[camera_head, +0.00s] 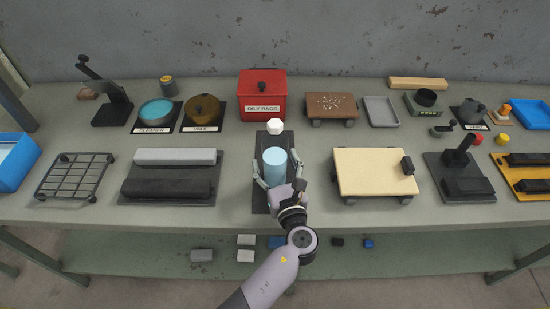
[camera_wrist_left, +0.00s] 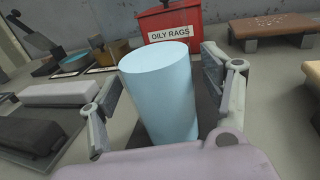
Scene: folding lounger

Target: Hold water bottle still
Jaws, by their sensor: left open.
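The water bottle (camera_head: 274,163) is a plain light blue cylinder. It stands upright on a narrow dark mat (camera_head: 261,200) at the middle of the bench. It also shows in the left wrist view (camera_wrist_left: 163,90), with a flat top and no cap on it. A white hexagonal piece (camera_head: 275,126) sits just behind the bottle. My left gripper (camera_head: 279,160) is open, with one finger on each side of the bottle. In the wrist view a gap shows at the right finger; contact at the left finger is unclear. My right gripper is not in view.
A red box (camera_head: 263,105) marked OILY RAGS stands behind the mat. A dark block on a tray (camera_head: 170,180) lies left, and a cream board (camera_head: 374,172) stands right. Bare bench strips flank the mat. Small blocks lie on the lower shelf (camera_head: 150,250).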

